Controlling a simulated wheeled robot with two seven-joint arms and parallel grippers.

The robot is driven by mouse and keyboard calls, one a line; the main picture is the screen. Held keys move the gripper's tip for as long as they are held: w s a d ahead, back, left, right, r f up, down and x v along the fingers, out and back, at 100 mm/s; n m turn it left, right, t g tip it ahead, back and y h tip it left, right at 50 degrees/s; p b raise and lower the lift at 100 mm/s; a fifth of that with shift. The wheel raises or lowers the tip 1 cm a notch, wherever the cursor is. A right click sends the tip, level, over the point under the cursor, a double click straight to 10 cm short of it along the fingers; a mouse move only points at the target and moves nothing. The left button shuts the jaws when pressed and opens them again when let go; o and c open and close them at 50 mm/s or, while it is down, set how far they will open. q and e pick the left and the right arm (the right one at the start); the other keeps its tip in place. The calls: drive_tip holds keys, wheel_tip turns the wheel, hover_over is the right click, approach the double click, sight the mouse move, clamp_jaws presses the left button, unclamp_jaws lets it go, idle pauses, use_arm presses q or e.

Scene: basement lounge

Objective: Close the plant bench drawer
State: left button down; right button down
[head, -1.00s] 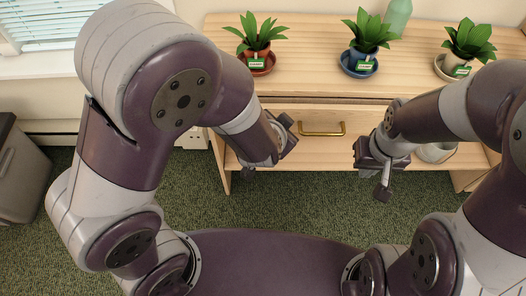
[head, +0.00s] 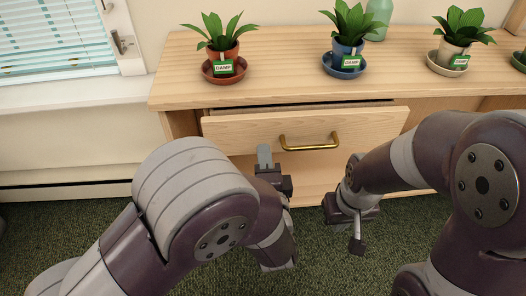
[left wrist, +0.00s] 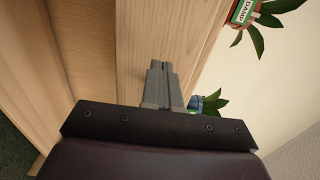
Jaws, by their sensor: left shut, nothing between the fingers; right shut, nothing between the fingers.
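The plant bench (head: 290,88) has a light wood top and stands across the head view. Its drawer (head: 230,131) has a brass handle (head: 310,141) and sticks out from the bench front, with a dark gap along its top edge. My left gripper (head: 264,155) is shut and empty, in front of the drawer front, left of the handle and pointing toward the bench. In the left wrist view its closed fingers (left wrist: 162,85) appear against pale wood; I cannot tell whether they touch it. My right gripper (head: 357,246) is shut and empty, lower and right of the handle, pointing down.
On the bench top stand potted plants on saucers: a red pot (head: 222,58), a blue pot (head: 345,50) and a pale pot (head: 453,52), with a green bottle (head: 379,18) behind. A window (head: 55,40) is at left. Green carpet (head: 330,275) lies below.

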sight(262, 134)
use_arm(q)
drive_tip(key=shift+w+b, duration=0.35)
drive_tip(key=shift+w, duration=1.15)
drive_tip(key=shift+w+r, duration=0.1)
drive_tip(key=shift+w, duration=0.1)
drive_tip(key=w+p, duration=0.2)
drive_tip(key=w, duration=0.1)
drive_tip(key=shift+w+a, duration=0.1)
drive_tip(key=shift+w, duration=0.25)
drive_tip(key=shift+r, duration=0.1)
drive_tip(key=shift+r, duration=0.1)
